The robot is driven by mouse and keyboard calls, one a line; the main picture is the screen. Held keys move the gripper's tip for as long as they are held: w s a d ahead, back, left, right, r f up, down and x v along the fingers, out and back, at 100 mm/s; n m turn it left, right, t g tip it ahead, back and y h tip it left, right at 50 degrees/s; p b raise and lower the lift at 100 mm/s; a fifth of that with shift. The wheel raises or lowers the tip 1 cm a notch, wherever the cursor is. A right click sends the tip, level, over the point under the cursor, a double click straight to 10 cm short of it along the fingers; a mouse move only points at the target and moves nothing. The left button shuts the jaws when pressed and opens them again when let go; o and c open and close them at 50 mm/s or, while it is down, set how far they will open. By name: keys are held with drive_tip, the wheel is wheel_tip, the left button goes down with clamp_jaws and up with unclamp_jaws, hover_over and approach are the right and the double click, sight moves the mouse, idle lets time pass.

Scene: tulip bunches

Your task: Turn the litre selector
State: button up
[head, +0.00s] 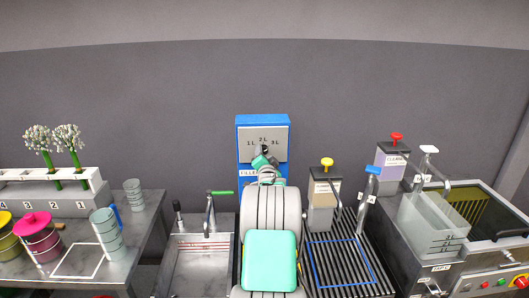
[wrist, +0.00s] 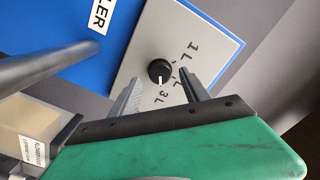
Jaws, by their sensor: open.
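The litre selector is a round black knob (wrist: 159,71) with a white mark, on a light grey plate (wrist: 207,40) lettered 1 L, 2 L and 3 L. In the wrist view the mark is on the knob's lower side, towards the 3 L lettering. My gripper (wrist: 160,77) is open, with one finger on each side of the knob in the picture. I cannot tell whether the fingers touch it. The right finger partly covers the 2 L lettering. In the head view the plate (head: 250,153) is on the blue filler box (head: 241,122), with my gripper (head: 264,157) in front of its lower part.
A container with a yellow top knob (head: 327,162) stands right of my arm, by a slatted drain (head: 330,250). A sink (head: 195,265) with a green-handled tap (head: 212,210) is at left. Further right is a clear tank (head: 432,222). The wall around the filler box is bare.

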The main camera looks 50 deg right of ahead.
drive_tip(key=shift+x, duration=0.8)
drive_tip(key=shift+a, duration=0.1)
drive_tip(key=shift+c, duration=0.2)
clamp_jaws()
